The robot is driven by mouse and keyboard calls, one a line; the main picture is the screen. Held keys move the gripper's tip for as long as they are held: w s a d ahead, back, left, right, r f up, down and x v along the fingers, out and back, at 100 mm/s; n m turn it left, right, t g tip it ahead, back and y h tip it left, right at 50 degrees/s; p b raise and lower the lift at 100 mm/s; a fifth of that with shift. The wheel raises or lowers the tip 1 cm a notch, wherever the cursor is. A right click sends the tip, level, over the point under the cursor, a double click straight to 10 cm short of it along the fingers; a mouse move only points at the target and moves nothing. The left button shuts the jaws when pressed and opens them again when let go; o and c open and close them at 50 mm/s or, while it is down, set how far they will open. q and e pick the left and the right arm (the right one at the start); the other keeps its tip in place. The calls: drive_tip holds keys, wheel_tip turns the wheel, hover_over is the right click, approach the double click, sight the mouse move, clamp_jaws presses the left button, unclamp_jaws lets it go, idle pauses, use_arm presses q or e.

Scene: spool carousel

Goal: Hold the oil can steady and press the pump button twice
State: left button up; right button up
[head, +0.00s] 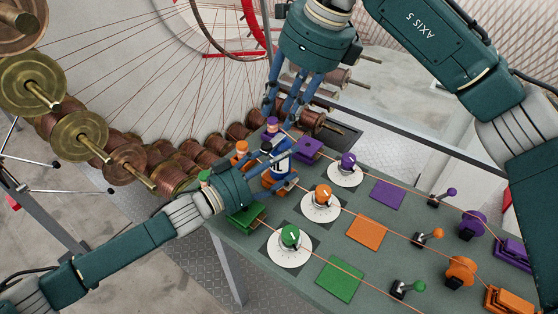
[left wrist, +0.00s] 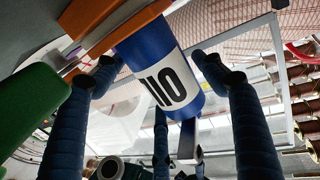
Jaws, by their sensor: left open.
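The oil can (head: 282,173) is blue with a white label and a dark top. It stands near the table's back left, partly hidden by my left gripper. In the left wrist view the can (left wrist: 172,70) appears inverted, its label reading OIL, with a dark pump part at its end. My left gripper (head: 286,166) is open, its fingers on both sides of the can; contact is not clear. My right gripper (head: 284,116) is above and behind the can, pointing down, its fingers apart and empty. The pump button is too small to make out.
The grey-green table (head: 315,225) carries orange, green and purple knobs, coloured pads and levers. A green block (head: 246,217) lies beneath my left gripper. The spool carousel (head: 135,90) rises at the left and back. Thin orange lines cross the table.

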use_arm(q)
drive_tip(key=shift+c, duration=0.6)
drive_tip(key=shift+w, duration=0.1)
drive_tip(key=c, duration=0.9)
use_arm(e)
drive_tip(key=shift+w, duration=0.1)
use_arm(q)
drive_tip(key=shift+c, duration=0.6)
use_arm(e)
drive_tip(key=shift+c, duration=1.1)
clamp_jaws()
